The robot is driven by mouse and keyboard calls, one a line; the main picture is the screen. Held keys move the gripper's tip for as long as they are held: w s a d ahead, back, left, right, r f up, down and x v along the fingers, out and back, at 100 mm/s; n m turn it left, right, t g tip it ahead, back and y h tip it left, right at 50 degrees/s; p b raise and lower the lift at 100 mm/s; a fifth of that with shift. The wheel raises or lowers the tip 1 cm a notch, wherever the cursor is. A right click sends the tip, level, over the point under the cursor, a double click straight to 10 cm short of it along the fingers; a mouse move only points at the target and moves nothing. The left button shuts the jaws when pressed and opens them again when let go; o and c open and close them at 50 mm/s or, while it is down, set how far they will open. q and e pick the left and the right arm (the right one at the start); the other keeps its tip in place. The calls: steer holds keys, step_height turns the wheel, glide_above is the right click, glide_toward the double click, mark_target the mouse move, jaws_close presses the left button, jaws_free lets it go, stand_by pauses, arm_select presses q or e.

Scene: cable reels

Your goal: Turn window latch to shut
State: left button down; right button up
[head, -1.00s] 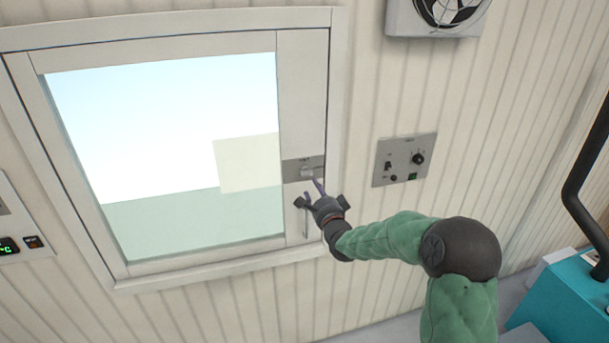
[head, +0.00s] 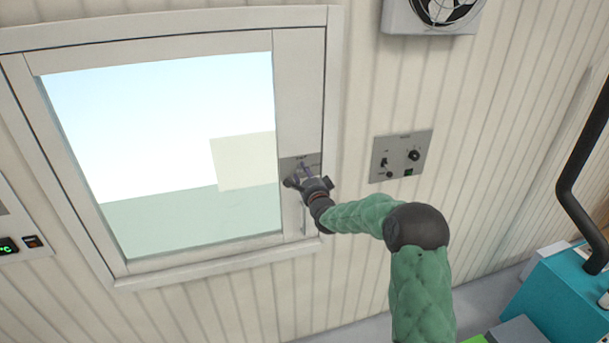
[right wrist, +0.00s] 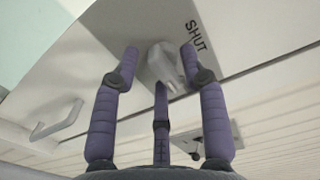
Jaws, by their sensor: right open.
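The window (head: 160,150) is set in the wall at the left of the head view. Its latch plate (head: 314,160) is on the right side of the frame, mostly hidden behind my right gripper (head: 300,174). In the right wrist view, the pale latch knob (right wrist: 165,66) sits on the grey plate beside the word SHUT. My right gripper (right wrist: 160,65) is open, with its purple fingers spread around the knob; I cannot tell whether they touch it. My left gripper is not in view.
A pull handle (right wrist: 57,122) is on the frame near the latch. A control panel (head: 401,156) with knobs is on the wall to the right. A fan (head: 432,14) is above it, and a teal cabinet (head: 565,295) stands at the lower right.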

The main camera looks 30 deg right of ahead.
jaws_close()
steer(key=n+b, duration=0.3)
steer(key=b, duration=0.1)
steer(key=n+b, duration=0.3)
steer(key=b, duration=0.1)
steer(key=n+b, duration=0.3)
steer(key=b, duration=0.2)
steer(key=shift+s+f, duration=0.1)
steer(key=shift+f, duration=0.3)
steer(key=shift+n+b, duration=0.65)
steer(key=shift+n, duration=0.15)
steer(key=n+b, duration=0.1)
steer(key=n, duration=0.1)
steer(key=shift+d+r+n, duration=0.1)
steer(key=shift+r+n, duration=0.05)
steer(key=shift+n, duration=0.25)
steer(key=shift+r+n+b, duration=0.15)
steer(key=shift+n+b, duration=0.3)
steer(key=shift+n, duration=0.7)
steer(key=shift+r+n+b, duration=0.1)
steer(key=shift+n+b, duration=0.3)
steer(key=shift+n, duration=0.75)
steer(key=shift+d, duration=0.1)
steer(key=shift+r, duration=0.1)
